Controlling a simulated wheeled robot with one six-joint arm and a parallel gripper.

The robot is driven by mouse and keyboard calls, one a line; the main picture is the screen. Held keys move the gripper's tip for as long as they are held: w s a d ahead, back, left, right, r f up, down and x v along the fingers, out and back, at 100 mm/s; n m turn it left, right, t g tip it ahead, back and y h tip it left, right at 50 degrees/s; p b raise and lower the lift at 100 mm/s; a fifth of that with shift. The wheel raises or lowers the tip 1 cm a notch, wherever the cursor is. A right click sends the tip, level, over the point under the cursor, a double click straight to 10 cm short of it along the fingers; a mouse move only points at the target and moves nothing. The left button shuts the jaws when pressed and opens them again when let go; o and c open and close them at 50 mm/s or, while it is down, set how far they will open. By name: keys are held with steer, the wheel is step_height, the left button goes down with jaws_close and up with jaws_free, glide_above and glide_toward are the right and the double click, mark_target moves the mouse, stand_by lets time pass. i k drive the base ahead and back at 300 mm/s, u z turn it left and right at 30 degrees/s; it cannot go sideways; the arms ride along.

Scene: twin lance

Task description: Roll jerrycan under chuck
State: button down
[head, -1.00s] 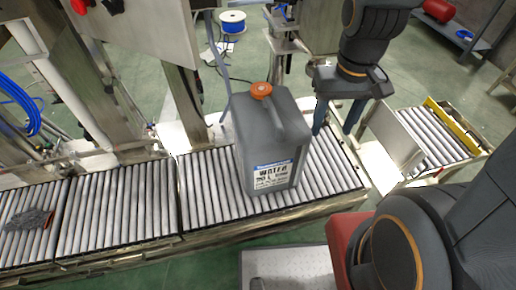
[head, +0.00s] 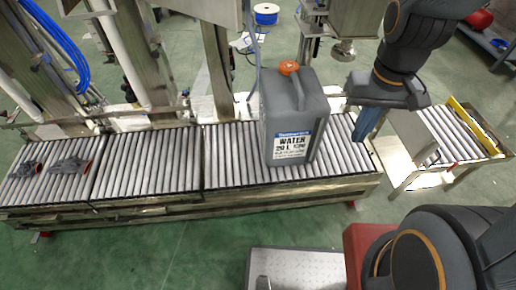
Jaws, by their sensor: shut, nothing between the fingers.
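The grey jerrycan (head: 299,105) with an orange cap and a white-and-blue WATER label stands upright on the right-hand section of the roller conveyor (head: 232,170). A round metal piece that looks like the chuck (head: 343,50) hangs from a steel head behind and to the right of the jerrycan. The jerrycan's cap appears left of it, not beneath it. My gripper (head: 364,136) points down over the conveyor's right end, right of the jerrycan with a visible gap. Its blue fingers are together and empty.
Dark crumpled items (head: 70,163) lie on the left rollers. A steel plate (head: 414,133) stands near the right end, before a second roller table (head: 455,135) with a yellow rail. Steel posts and hoses line the back. The middle rollers are clear.

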mark_target(295, 111)
steer(key=z, duration=1.8)
steer(key=k, duration=1.55)
steer(key=u, duration=1.6)
